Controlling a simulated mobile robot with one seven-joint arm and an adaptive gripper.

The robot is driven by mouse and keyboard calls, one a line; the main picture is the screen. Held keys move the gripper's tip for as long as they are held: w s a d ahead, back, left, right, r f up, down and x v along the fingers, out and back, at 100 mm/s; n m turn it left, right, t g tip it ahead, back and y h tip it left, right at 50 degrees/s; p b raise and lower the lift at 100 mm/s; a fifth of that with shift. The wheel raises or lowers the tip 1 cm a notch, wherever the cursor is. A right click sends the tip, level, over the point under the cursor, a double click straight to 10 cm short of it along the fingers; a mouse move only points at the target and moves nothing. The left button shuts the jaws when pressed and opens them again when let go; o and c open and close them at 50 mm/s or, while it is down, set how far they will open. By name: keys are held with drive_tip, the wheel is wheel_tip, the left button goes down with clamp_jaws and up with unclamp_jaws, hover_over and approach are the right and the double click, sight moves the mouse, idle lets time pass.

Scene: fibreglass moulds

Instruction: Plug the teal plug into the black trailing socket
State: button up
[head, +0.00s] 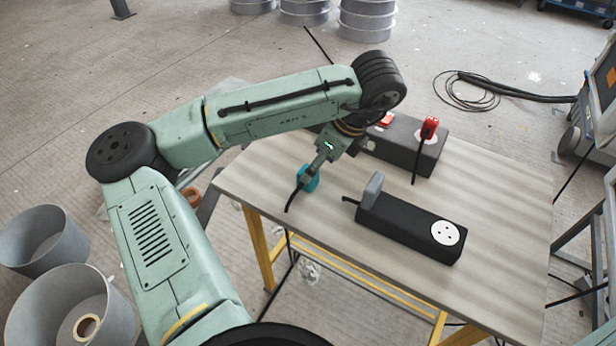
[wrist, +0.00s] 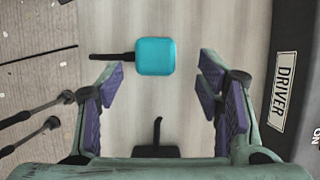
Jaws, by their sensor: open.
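The teal plug (head: 312,184) is on the table near its left edge, partly behind my gripper (head: 317,167). In the wrist view the teal plug (wrist: 155,57) appears as a rounded square ahead of my open gripper (wrist: 157,82), roughly centred between the fingers and touching neither. Its black cord runs to the left. The black trailing socket (head: 405,228) lies to the right on the table.
A dark driver box (head: 402,148) with a red plug (head: 429,128) and a red switch (head: 386,120) sits behind the trailing socket; its labelled side (wrist: 290,90) is right of my fingers in the wrist view. The table's (head: 500,210) right part is clear.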

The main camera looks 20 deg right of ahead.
drive_tip(key=x, duration=0.4)
drive_tip(key=shift+a+p, duration=0.35)
drive_tip(key=shift+w+f, duration=0.15)
drive_tip(key=shift+f, duration=0.35)
drive_tip(key=shift+c, duration=0.4)
drive_tip(key=c, duration=1.1)
